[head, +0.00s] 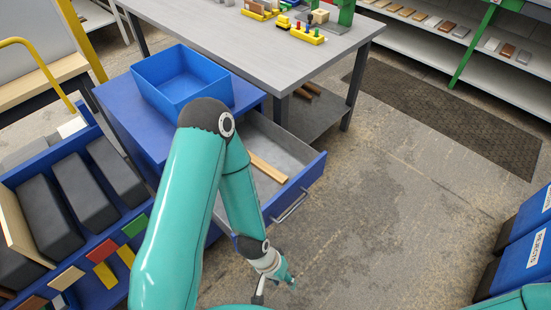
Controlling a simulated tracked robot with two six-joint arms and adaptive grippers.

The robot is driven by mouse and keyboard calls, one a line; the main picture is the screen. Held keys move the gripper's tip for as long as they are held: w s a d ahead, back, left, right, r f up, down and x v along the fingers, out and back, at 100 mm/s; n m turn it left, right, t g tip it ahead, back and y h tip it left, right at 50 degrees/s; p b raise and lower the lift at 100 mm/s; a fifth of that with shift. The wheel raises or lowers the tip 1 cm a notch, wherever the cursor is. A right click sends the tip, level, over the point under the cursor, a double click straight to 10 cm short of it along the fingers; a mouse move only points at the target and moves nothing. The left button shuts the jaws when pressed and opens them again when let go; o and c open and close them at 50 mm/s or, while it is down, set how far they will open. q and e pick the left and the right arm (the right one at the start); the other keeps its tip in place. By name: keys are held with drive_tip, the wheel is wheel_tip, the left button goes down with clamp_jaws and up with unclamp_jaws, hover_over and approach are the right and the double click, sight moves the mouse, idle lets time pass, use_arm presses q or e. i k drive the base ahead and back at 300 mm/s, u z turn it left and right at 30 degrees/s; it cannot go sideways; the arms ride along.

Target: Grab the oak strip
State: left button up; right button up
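My arm hides part of the drawer and maybe part of the strip. My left gripper (287,281) is low in front of the drawer, below and to the right of the strip in the picture. It is apart from the strip. Its fingers are too small to tell whether they are open or shut. My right gripper is out of view.
A blue bin (183,78) stands on the blue cabinet (118,98). A grey table (235,36) with coloured blocks stands behind. A rack of dark bins (85,190) is at left, blue reject bins (527,235) at right. The floor (400,210) between is clear.

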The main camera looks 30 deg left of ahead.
sight(257, 162)
drive_tip(key=u, duration=0.35)
drive_tip(key=k, duration=0.6)
drive_tip(key=u, duration=0.95)
drive_tip(key=i, duration=0.45)
drive_tip(key=u, duration=0.05)
